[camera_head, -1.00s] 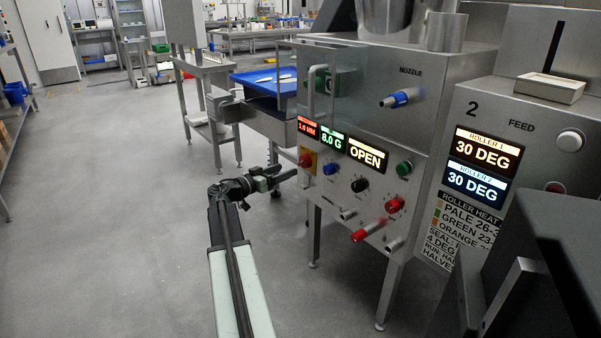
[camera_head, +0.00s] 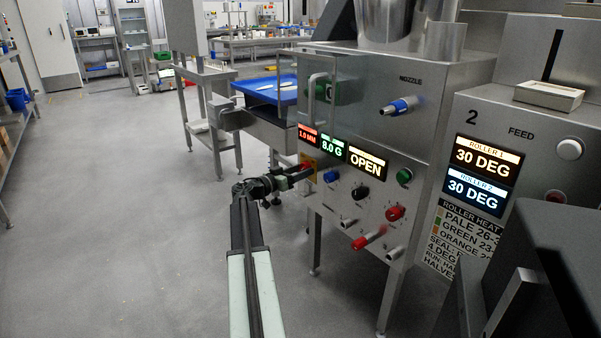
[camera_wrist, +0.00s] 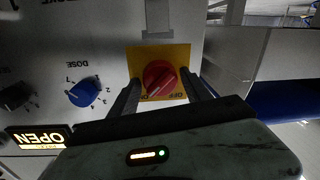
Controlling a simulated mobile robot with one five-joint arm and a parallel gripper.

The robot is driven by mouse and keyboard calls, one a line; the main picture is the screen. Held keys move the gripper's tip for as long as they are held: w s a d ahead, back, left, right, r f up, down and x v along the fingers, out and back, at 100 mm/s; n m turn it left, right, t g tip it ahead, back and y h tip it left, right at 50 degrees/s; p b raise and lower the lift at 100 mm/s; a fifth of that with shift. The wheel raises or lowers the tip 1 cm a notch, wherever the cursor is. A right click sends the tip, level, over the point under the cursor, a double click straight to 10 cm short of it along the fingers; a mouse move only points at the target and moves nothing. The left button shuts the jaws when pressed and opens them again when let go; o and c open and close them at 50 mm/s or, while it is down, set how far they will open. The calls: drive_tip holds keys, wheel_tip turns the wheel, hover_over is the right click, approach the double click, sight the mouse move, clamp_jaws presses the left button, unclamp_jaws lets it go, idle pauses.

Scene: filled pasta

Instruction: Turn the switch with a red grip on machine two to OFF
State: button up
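The switch with a red grip (camera_wrist: 160,78) sits on a yellow plate (camera_wrist: 181,52) in the wrist view, with upside-down ON and OFF lettering beside it. Its ridge lies diagonally. My gripper (camera_wrist: 163,88) is open, one finger at each side of the grip; I cannot tell whether either finger touches it. In the head view, my gripper (camera_head: 306,175) reaches the left edge of the steel machine front (camera_head: 330,215), largely hiding the switch. The yellow plate (camera_head: 309,160) shows in part there. A large "2" marks the panel to the right.
A blue dose knob (camera_wrist: 84,92) and a lit OPEN display (camera_wrist: 37,137) lie left of the switch in the wrist view. In the head view, a red-tipped fitting (camera_head: 368,238) sticks out lower down. A blue tray (camera_head: 265,87) stands behind. Floor at left is clear.

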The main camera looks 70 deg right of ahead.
drive_tip(key=c, duration=0.9)
drive_tip(key=shift+n, duration=0.3)
drive_tip(key=n, duration=0.3)
drive_tip(key=shift+n+p, duration=0.3)
drive_tip(key=shift+p, duration=0.05)
drive_tip(key=n, duration=0.4)
drive_tip(key=shift+w+r+n+y+p, duration=0.1)
drive_tip(key=shift+n+y+p, duration=0.2)
drive_tip(key=shift+y, duration=0.1)
drive_tip(key=n, duration=0.4)
drive_tip(key=shift+w+n, duration=0.1)
drive_tip(key=shift+n, duration=2.1)
drive_tip(key=shift+g+y, duration=0.3)
